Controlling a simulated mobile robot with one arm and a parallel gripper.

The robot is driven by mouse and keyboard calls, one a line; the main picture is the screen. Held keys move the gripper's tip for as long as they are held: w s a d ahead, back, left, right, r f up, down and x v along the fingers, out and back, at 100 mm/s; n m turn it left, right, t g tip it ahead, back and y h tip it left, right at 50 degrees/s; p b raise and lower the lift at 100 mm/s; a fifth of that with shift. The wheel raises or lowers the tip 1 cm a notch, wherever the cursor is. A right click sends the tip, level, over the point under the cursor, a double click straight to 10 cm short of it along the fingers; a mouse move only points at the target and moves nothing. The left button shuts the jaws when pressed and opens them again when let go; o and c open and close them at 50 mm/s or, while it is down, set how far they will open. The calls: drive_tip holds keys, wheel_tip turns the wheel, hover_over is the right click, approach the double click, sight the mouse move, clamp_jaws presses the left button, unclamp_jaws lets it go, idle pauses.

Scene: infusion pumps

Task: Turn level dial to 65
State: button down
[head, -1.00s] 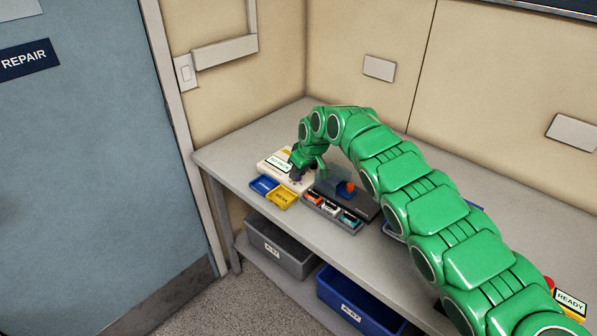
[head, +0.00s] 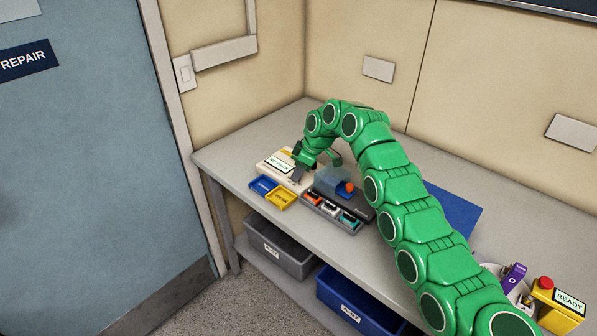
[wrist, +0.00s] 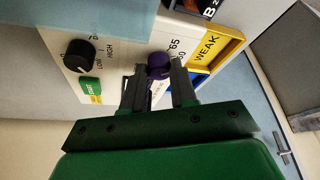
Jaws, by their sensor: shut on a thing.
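The level dial is a purple knob (wrist: 158,64) on a cream panel (wrist: 115,72), with the printed numbers 65 and 50 beside it in the wrist view. My gripper (wrist: 161,80) is shut on this purple knob, one finger on each side. The knob's pointer mark cannot be made out, so its exact setting is unclear. In the head view the cream panel (head: 271,165) lies at the far left of the bench, and my gripper (head: 299,174) reaches down onto its right side, hiding the knob.
A black knob (wrist: 79,54) marked LOW and HIGH and a green button (wrist: 91,86) share the panel. Blue (head: 263,185) and yellow (head: 283,197) trays lie in front. A dark device with a red-orange knob (head: 348,187) stands close to the right. A yellow READY box (head: 559,307) is at lower right.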

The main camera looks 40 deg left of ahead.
drive_tip(key=shift+a+n+g+h, duration=0.1)
drive_tip(key=shift+n+g+h, duration=0.35)
drive_tip(key=shift+n, duration=1.25)
drive_tip(key=shift+w+n+g, duration=0.1)
drive_tip(key=shift+n+g, duration=0.25)
drive_tip(key=shift+n, duration=0.55)
drive_tip(key=c, duration=0.9)
unclamp_jaws()
drive_tip(key=shift+r, duration=0.1)
drive_tip(key=shift+r+h, duration=0.25)
drive_tip(key=shift+r, duration=1.3)
